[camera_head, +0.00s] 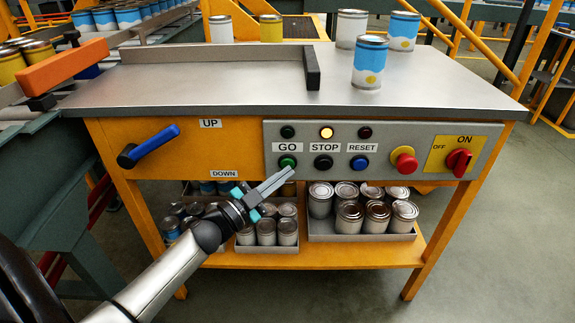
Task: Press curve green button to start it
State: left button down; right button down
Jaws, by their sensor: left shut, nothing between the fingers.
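The green button (287,161) sits under the GO label (287,147) on the grey control panel (382,178) at the front of the yellow bench. My left gripper (288,172) is shut and empty, its fingers pointing up and to the right. Its tips are just below the green button in the picture; I cannot tell whether they touch it. The lamp above STOP (326,132) glows orange, while the green lamp above GO (287,132) looks dark. My right gripper is not in view.
To the right are the black STOP button (323,162), blue RESET button (359,163), red emergency knob (404,162) and red ON/OFF switch (459,162). A blue UP/DOWN lever (150,146) juts out at left. Cans stand on the metal top (250,85) and in trays below.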

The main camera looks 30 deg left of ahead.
pick_arm(q)
jog(key=shift+w+a, duration=0.2)
jog(key=shift+w, duration=0.15)
dwell(0.6)
jog(key=shift+s+d+p, duration=0.45)
jog(key=shift+s+p, duration=0.05)
jog(key=shift+s, duration=0.25)
jog(key=s+d+p, duration=0.1)
jog(key=s, duration=0.2)
jog(key=s+d+p, duration=0.1)
jog(key=shift+s+d+p, duration=0.15)
jog(key=shift+d+p, duration=0.15)
jog(key=shift+p, duration=0.05)
jog(key=shift+f, duration=0.1)
dwell(0.8)
